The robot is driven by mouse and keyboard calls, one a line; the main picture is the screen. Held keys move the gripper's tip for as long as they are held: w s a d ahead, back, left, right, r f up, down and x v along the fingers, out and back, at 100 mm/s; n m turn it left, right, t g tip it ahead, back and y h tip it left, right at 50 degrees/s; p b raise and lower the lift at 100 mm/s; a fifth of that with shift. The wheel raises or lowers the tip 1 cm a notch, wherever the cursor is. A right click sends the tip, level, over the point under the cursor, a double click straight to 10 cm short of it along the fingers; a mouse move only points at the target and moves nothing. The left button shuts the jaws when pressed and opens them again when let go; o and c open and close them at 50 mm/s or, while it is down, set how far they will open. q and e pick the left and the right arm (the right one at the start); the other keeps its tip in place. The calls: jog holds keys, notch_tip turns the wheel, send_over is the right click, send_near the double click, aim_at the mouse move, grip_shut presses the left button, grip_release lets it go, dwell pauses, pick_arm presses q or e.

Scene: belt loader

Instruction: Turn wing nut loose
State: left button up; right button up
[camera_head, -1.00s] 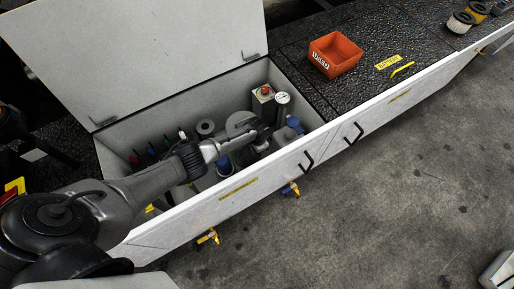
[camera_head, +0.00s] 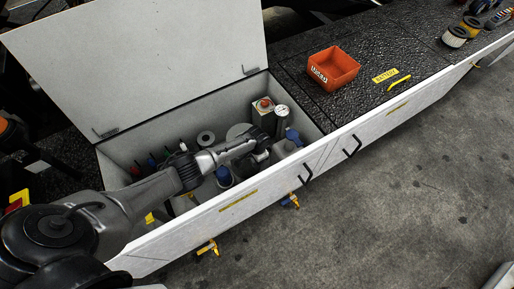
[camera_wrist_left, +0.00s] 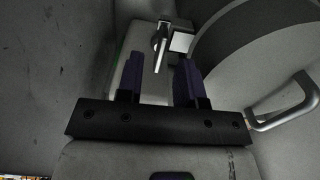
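My left gripper (camera_head: 262,150) reaches down into the open white locker (camera_head: 130,152), near a round grey unit (camera_head: 238,131). In the left wrist view, the two dark purple fingers of the left gripper (camera_wrist_left: 162,72) stand apart with nothing clasped between them. A small metal piece with a narrow upright bar (camera_wrist_left: 160,52), possibly the wing nut, shows beyond the fingertips, roughly in line with the gap. I cannot tell its exact shape or distance. In the head view the arm hides this spot. My right gripper is not seen.
The locker lid (camera_head: 140,60) stands open behind. Inside are a box with a red button (camera_head: 264,104), a gauge (camera_head: 282,113), blue-topped parts (camera_head: 224,176) and a curved metal handle (camera_wrist_left: 285,115). An orange bin (camera_head: 333,68) and yellow tool (camera_head: 399,84) lie right. The locker walls are close around the gripper.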

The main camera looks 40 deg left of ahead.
pick_arm(q)
notch_tip(320, 180, up, 10)
jog(key=p, duration=0.3)
jog(key=shift+r, duration=0.25)
jog(key=shift+s, duration=0.1)
jog(key=shift+s, duration=0.1)
